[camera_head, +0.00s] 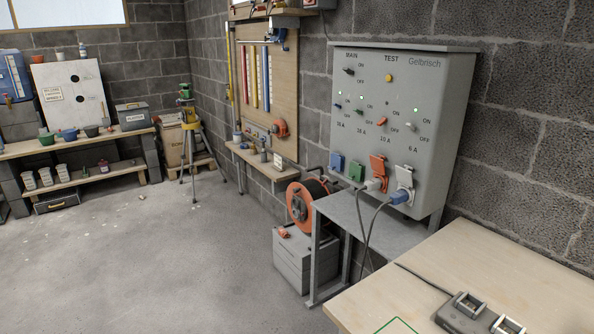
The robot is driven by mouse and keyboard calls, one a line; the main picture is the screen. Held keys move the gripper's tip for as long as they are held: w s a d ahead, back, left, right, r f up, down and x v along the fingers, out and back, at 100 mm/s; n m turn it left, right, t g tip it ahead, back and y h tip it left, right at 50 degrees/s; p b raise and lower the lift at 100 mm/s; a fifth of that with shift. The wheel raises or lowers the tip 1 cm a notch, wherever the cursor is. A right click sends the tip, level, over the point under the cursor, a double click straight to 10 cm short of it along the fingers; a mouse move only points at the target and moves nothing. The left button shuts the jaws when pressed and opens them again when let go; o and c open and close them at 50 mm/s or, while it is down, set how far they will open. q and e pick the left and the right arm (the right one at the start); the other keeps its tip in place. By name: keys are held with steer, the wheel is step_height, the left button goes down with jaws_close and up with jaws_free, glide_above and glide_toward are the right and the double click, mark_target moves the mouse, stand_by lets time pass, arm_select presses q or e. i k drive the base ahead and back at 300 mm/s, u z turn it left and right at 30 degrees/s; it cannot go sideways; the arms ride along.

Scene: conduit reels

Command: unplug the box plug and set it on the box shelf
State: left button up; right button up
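The grey wall box (447,95) marked Gelbrisch has several switches and a row of sockets along its lower front. A blue plug (400,197) sits in the right socket, under a raised white lid (404,176). A pale plug (373,184) sits at the socket with the orange lid (378,165). Dark cables hang from both plugs. I cannot tell which of them is the box plug. The grey box shelf (402,238) is below the box, with the cables hanging in front of it. Neither gripper is in view.
A wooden table (535,260) at the lower right holds a grey socket block (466,308) with a cable. An orange cable reel (300,205) stands on grey crates (300,262) left of the shelf. The floor at left centre is open.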

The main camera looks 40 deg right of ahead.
mark_target(373, 184)
steer(key=u, duration=0.15)
steer(key=i, duration=2.25)
steer(key=z, duration=1.3)
steer(key=i, duration=1.15)
steer(key=z, duration=1.5)
steer(key=i, duration=0.2)
